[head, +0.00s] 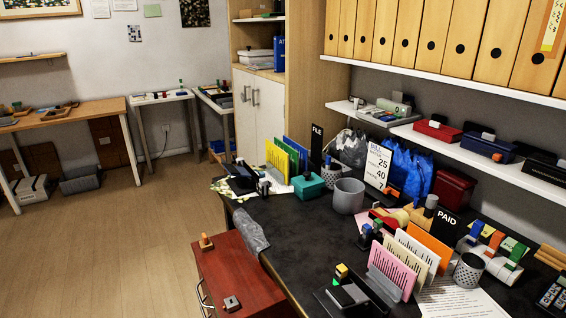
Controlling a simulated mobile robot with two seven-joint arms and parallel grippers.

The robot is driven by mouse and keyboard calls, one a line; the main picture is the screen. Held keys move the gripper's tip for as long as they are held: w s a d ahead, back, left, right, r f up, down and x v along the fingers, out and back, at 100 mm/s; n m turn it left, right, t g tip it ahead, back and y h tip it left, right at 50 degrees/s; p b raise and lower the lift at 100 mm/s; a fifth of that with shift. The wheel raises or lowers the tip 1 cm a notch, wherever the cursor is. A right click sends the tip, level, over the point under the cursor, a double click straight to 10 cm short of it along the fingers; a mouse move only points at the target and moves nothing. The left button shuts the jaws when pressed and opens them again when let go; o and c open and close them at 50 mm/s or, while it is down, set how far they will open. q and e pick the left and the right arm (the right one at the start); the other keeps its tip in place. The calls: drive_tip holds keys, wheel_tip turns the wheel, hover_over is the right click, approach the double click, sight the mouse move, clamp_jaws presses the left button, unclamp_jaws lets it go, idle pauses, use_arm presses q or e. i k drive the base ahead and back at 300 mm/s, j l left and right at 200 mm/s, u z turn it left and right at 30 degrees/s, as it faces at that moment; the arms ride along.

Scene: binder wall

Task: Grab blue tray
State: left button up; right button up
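No object in the head view is clearly a blue tray. A low blue container (217,155) stands on the floor at the back, beside the white cabinet and under a small white table; it is small and partly hidden, so I cannot tell if it is a tray. A dark blue flat box (488,147) lies on the lower wall shelf at the right, with a small item on top. Neither of my grippers is in view.
A black desk (310,235) crowded with card holders, stamps and cups fills the right. A red drawer cabinet (240,280) stands at its left side. A grey plastic bag (250,231) lies at the desk's edge. The wooden floor (110,255) at the left is clear.

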sight(262, 175)
drive_tip(key=u, duration=0.35)
drive_tip(key=i+j+u, duration=0.1)
drive_tip(key=j, duration=0.5)
drive_tip(key=i+j+u, duration=0.15)
drive_tip(key=j, duration=0.15)
drive_tip(key=i+j+u, duration=0.25)
drive_tip(key=j, duration=0.2)
drive_tip(key=i+j+u, duration=0.25)
drive_tip(key=i+j, duration=0.2)
drive_tip(key=i, duration=0.2)
drive_tip(key=i+j, duration=0.2)
drive_tip(key=i, duration=0.2)
drive_tip(key=i+j, duration=0.25)
drive_tip(key=i, duration=0.15)
drive_tip(key=i+j+z, duration=0.1)
drive_tip(key=i+z, duration=0.35)
drive_tip(key=i, duration=0.9)
drive_tip(key=i+z, duration=0.35)
drive_tip(key=i, duration=0.3)
drive_tip(key=i+j+z, duration=0.3)
drive_tip(key=i, duration=0.35)
drive_tip(key=i+l+z, duration=0.1)
drive_tip(key=i+z, duration=0.15)
drive_tip(key=z, duration=0.2)
drive_tip(key=i+z, duration=0.25)
drive_tip(key=z, duration=0.15)
drive_tip(key=i+j+z, duration=0.1)
drive_tip(key=i+z, duration=0.2)
drive_tip(key=z, duration=0.15)
